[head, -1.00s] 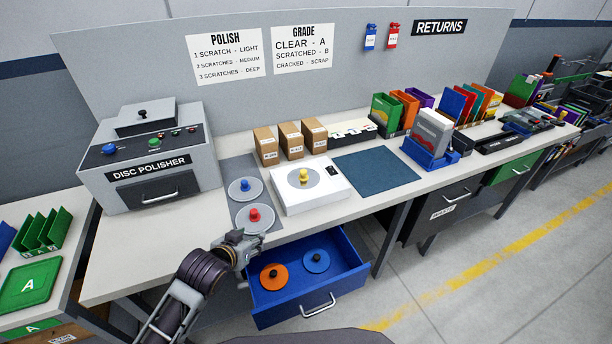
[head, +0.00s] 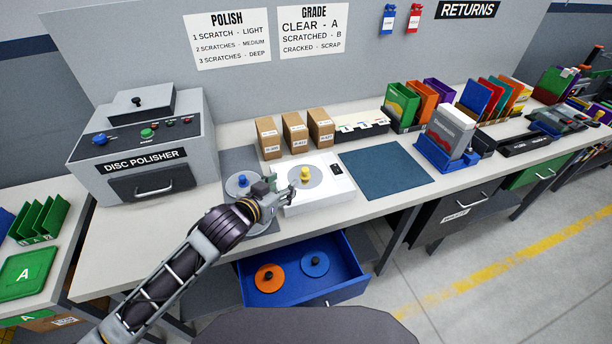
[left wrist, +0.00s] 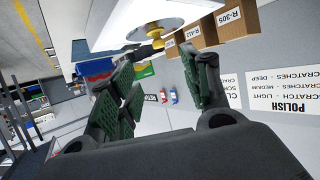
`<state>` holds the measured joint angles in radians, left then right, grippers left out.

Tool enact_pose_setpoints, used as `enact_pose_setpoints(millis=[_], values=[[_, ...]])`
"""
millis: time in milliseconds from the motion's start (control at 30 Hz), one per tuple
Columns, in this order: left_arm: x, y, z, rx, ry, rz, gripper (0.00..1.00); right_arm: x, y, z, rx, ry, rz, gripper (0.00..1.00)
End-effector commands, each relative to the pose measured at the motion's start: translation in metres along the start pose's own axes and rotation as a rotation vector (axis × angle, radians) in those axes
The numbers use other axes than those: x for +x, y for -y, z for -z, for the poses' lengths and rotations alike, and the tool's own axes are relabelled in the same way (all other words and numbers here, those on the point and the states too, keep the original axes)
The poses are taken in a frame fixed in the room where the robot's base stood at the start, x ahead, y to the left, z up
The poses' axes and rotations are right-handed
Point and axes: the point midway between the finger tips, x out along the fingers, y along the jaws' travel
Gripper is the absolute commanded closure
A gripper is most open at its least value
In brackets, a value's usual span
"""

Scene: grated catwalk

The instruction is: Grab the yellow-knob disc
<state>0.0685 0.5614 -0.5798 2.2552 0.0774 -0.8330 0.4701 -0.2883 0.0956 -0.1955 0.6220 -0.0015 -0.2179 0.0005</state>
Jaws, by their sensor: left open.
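The yellow-knob disc (head: 297,182) is a grey disc with a yellow knob (head: 305,174), lying on a white box-like device (head: 335,187) on the bench. My left gripper (head: 285,186) is open and empty, just left of this disc and near the device's left edge; I see no contact. In the left wrist view the yellow knob (left wrist: 158,25) shows at the top, beyond the spread green-padded fingers (left wrist: 168,82). My right gripper is not in view.
A blue-knob disc (head: 240,184) lies on the grey mat to the left; my gripper covers most of the mat's near part. Brown boxes (head: 294,131) stand behind the device. The open blue drawer (head: 334,292) holds orange and blue discs. A teal mat (head: 386,170) is clear.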

Motion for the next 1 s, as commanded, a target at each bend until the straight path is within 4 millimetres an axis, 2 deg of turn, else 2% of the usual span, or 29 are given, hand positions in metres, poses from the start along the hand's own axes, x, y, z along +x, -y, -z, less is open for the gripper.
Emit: enact_pose_setpoints(millis=[100,200,600,1000], values=[[0.0,0.0,0.0,0.0,0.0,0.001,0.53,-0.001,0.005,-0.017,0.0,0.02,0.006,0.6],[0.003,0.0,0.0,-0.001,0.0,0.001,0.53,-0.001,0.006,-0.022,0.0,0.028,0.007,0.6],[0.035,0.0,0.001,0.0,0.0,0.001,0.53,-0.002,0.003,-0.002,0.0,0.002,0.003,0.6],[0.072,0.0,0.001,-0.001,0.0,0.001,0.53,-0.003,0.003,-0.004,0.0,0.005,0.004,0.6]])
